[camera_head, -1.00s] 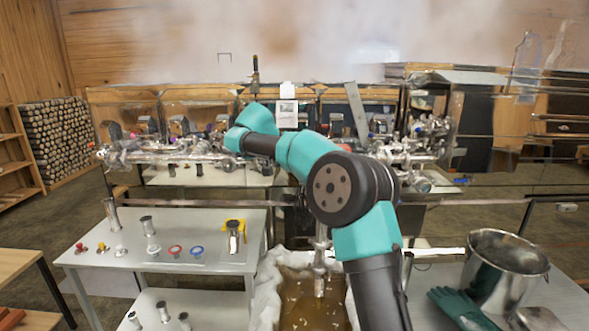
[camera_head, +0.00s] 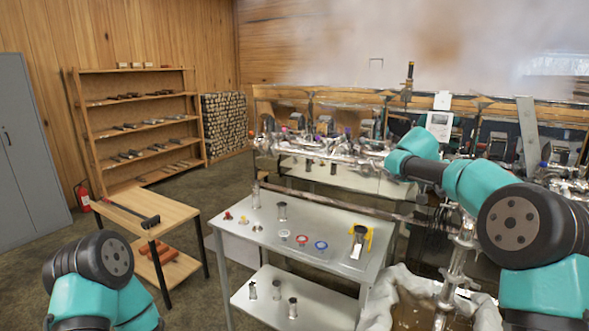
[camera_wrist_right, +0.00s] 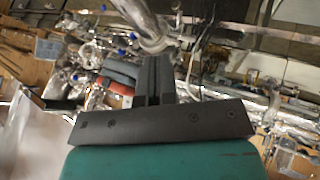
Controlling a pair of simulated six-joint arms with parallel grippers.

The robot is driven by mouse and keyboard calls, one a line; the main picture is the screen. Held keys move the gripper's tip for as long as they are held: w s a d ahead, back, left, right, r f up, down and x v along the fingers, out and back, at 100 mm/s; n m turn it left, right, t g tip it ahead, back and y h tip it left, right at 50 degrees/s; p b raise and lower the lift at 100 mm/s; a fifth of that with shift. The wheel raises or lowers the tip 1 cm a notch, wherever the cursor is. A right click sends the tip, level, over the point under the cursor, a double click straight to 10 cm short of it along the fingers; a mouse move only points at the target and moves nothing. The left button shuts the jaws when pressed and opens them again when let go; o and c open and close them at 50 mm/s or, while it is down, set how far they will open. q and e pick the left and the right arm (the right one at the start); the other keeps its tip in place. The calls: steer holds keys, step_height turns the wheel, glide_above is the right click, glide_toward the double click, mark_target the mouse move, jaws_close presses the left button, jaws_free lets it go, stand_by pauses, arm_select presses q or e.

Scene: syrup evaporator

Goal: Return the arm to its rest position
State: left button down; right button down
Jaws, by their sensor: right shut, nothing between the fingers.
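My right arm (camera_head: 470,185) is teal and black and reaches up and forward over the bench at the right of the head view. Its gripper is not clearly visible there. In the right wrist view my right gripper (camera_wrist_right: 155,65) has its dark fingers together, with nothing held. A shiny metal pipe (camera_wrist_right: 150,30) shows just beyond the fingertips; I cannot tell whether they touch. My left arm (camera_head: 95,270) shows only as a folded joint at the lower left of the head view, and its gripper is out of view.
The evaporator (camera_head: 330,150) with steel pipework stands behind. A grey table (camera_head: 290,215) holds small fittings and coloured rings. A wooden table (camera_head: 150,215) with a dark tool is at left. A shelf (camera_head: 135,75) and a cabinet (camera_head: 25,150) line the wall. Steam hangs above.

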steer(key=s+d+f, duration=0.1)
steer(key=d+f, duration=0.1)
steer(key=d, duration=0.4)
steer(key=shift+s+f, duration=0.25)
steer(key=shift+f, duration=0.05)
steer(key=shift+a, duration=0.15)
